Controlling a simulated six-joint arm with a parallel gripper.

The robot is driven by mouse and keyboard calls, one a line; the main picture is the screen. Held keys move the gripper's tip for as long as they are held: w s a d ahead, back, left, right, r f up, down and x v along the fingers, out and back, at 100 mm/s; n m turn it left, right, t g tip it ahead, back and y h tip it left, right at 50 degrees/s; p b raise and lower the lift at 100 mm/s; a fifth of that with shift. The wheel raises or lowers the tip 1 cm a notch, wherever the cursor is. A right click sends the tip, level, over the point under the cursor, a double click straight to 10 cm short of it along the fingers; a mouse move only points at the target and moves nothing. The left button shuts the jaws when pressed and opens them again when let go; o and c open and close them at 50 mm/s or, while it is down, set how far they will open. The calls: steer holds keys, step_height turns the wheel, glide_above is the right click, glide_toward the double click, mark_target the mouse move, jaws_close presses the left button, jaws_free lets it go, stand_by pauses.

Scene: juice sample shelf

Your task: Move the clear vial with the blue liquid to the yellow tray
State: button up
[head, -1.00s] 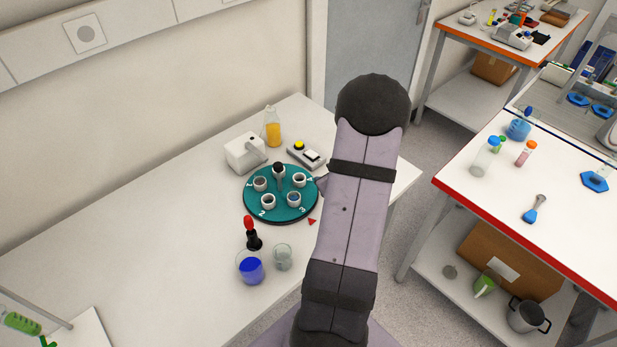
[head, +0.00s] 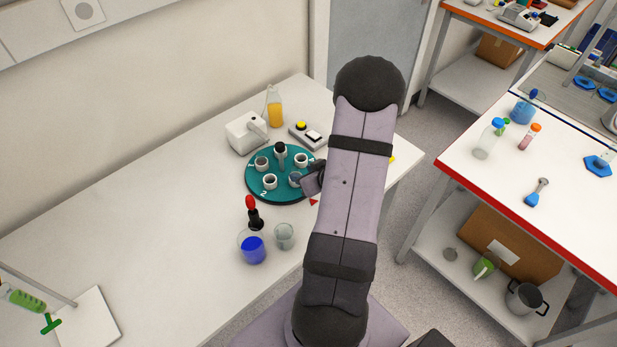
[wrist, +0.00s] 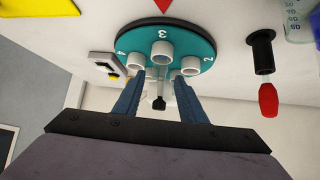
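A clear vial with a black cap (wrist: 159,103) stands in a holder at the back of the teal round rack (wrist: 205,62); its liquid colour cannot be told. In the head view its dark top (head: 280,147) rises above the rack (head: 262,187). My gripper (wrist: 158,90) is open and empty, its two blue fingers apart and pointing at the rack. In the head view my gripper (head: 303,180) is at the rack's right side, partly behind my arm. A yellow surface, likely the tray, fills a corner of the wrist view (wrist: 35,7); a sliver shows right of my arm (head: 392,159).
A blue-liquid flask (head: 252,248), a black dropper with red bulb (head: 253,212) and a glass beaker (head: 284,237) stand in front of the rack. A white device (head: 246,133), an orange-liquid bottle (head: 274,108) and a button box (head: 312,136) stand behind.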

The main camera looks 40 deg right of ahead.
mark_target(298, 172)
steer(key=shift+b+x, duration=1.05)
steer(key=shift+x, duration=1.6)
jaws_close()
